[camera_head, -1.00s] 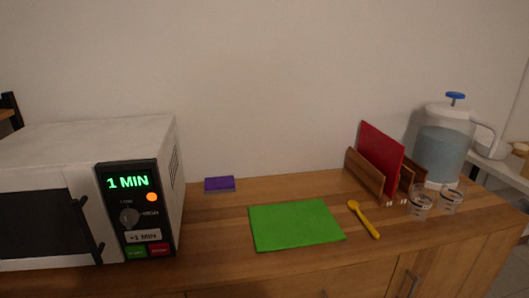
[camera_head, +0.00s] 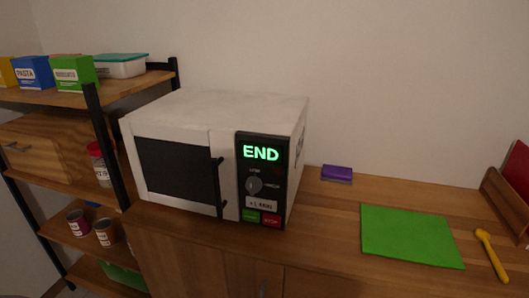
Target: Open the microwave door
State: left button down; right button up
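The white microwave (camera_head: 222,110) stands on the wooden counter, left of the middle of the head view. Its door (camera_head: 176,168) with a dark window is shut. The black vertical door handle (camera_head: 219,187) is on the door's right side. The control panel (camera_head: 262,180) right of the handle shows "END" in green, with a dial and green and red buttons below. Neither of my grippers is in view.
A shelf rack (camera_head: 115,150) with boxes and cans stands close to the microwave's left. A green cutting board (camera_head: 410,236), a purple sponge (camera_head: 337,173) and a yellow spoon (camera_head: 491,254) lie to the right. The counter (camera_head: 325,222) between microwave and board is clear.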

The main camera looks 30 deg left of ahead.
aim_at(187, 168)
jog(key=u, duration=1.5)
